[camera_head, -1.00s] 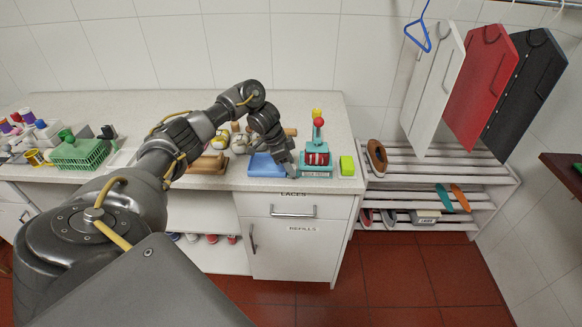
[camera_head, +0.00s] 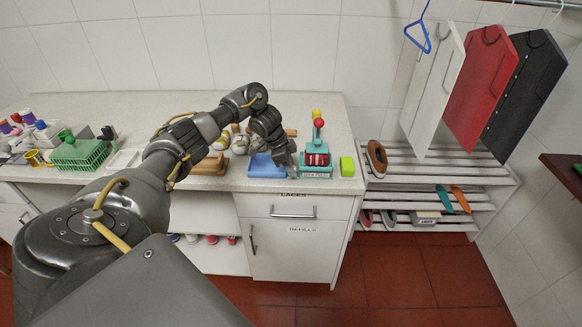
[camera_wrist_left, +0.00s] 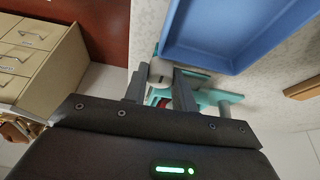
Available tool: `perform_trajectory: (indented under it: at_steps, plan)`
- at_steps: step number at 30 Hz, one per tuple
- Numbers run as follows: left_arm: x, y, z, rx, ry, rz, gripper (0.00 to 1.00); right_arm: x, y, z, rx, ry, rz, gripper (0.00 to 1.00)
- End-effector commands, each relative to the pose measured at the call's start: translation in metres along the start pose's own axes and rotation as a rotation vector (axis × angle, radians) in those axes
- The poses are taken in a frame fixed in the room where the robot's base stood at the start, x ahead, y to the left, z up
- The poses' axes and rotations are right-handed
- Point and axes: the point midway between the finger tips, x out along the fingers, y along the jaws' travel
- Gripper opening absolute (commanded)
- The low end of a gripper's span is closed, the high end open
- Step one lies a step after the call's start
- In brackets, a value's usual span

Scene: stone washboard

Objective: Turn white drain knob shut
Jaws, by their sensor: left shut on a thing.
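A teal stand (camera_head: 318,172) with a red-banded drum, a red ball on a post and a front label stands near the counter's front edge. My left gripper (camera_head: 291,172) is just left of it, pointing down. In the left wrist view, a whitish rounded knob (camera_wrist_left: 158,68) sits between the fingertips of my left gripper (camera_wrist_left: 161,76), which is shut on it. Teal parts of the stand (camera_wrist_left: 228,97) show beyond the fingers. The knob is hidden behind the gripper in the head view, and its turn angle cannot be told. My right gripper is not in view.
A blue tray (camera_head: 262,172) lies close to the left of the gripper, and its rim shows near the fingers in the wrist view (camera_wrist_left: 195,62). A shoe rack (camera_head: 440,160) stands further right.

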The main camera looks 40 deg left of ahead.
Motion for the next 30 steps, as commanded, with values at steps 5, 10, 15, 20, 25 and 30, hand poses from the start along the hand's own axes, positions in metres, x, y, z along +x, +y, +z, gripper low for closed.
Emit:
perform_trajectory:
  at_steps: [5, 10, 15, 20, 25, 30]
  plan:
    - [0.0, -0.001, 0.0, 0.047, 0.0, 0.019, 0.04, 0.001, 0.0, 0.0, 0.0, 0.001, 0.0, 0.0]
    - [0.0, -0.001, 0.0, 0.048, 0.001, 0.019, 0.04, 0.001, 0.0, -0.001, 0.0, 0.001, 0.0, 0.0]
    - [0.0, 0.0, 0.0, 0.047, 0.001, 0.019, 0.44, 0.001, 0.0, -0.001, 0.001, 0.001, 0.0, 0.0]
    - [0.0, 0.0, 0.0, 0.047, 0.001, 0.019, 0.48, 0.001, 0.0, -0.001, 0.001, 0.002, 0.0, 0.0]
    - [-0.002, 0.0, 0.0, 0.047, 0.001, 0.019, 0.48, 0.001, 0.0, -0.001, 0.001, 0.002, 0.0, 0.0]
    - [-0.021, -0.002, -0.001, 0.049, 0.001, 0.015, 0.48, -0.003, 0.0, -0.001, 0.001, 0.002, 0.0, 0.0]
